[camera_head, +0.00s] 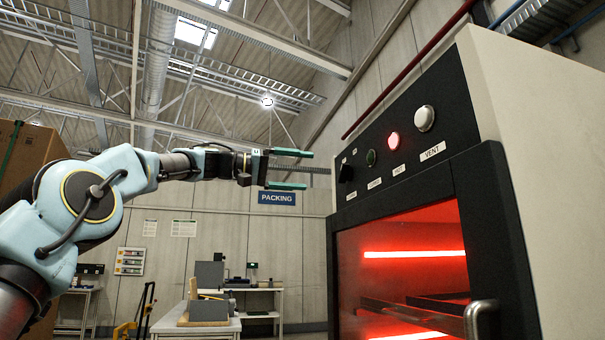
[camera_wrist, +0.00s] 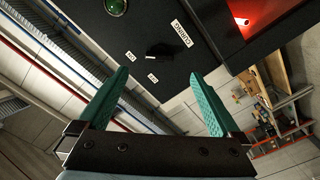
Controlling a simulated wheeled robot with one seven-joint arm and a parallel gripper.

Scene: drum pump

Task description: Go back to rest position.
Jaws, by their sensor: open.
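My gripper (camera_head: 289,168) is open and empty, with its two green fingers spread apart. In the head view it is held up in the air, left of the oven's control panel and apart from it. My blue and grey arm reaches in from the left. In the wrist view the gripper's fingers (camera_wrist: 158,105) point toward a dark panel with a black knob (camera_wrist: 160,50), which lies beyond them. Nothing is between the fingers.
A large oven (camera_head: 510,200) with a red glowing window stands at the right; its panel has a lit red button (camera_head: 393,139) and a white VENT button (camera_head: 424,118). A cardboard box (camera_head: 30,155) is at the left. Work tables (camera_head: 195,328) stand in the background.

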